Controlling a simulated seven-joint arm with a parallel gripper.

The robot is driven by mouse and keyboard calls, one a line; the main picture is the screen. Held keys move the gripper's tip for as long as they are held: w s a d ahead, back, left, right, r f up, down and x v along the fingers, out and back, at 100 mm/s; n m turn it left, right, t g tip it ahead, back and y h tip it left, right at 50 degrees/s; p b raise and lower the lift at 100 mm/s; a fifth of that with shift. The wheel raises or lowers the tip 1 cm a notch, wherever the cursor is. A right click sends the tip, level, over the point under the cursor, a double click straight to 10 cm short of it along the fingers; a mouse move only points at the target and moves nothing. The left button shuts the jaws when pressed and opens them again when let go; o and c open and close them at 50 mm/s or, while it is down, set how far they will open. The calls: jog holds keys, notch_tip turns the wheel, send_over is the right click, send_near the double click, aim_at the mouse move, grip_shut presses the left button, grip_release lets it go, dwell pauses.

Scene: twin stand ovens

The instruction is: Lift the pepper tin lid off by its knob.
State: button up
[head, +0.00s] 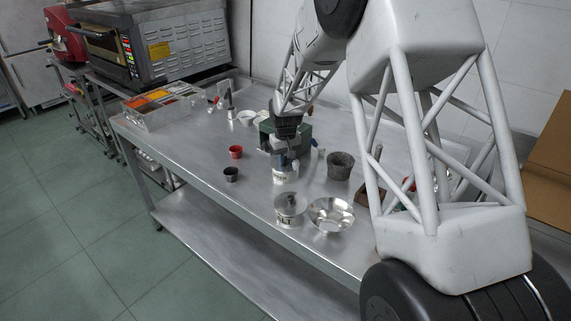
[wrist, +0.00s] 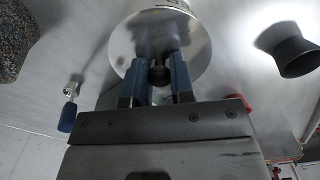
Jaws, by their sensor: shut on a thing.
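The pepper tin (head: 285,181) is a pale metal can with a dark label, upright on the steel table, directly below my gripper (head: 285,160). In the wrist view, the blue fingers of my gripper (wrist: 161,62) are closed on the dark knob (wrist: 160,74) of the round shiny lid (wrist: 190,32). The fingers stand on either side of the knob. The lid looks level with the tin; I cannot tell whether there is a gap between them. The tin body is mostly hidden in the wrist view.
A second lidded tin (head: 290,207) and a shiny metal bowl (head: 331,214) stand nearer the front. A grey stone mortar (head: 340,166) is to the right. A red cup (head: 235,152) and dark cup (head: 230,174) are left.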

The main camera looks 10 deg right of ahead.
jog(key=shift+r, duration=0.7)
dwell(0.3)
jog(key=shift+r, duration=1.4)
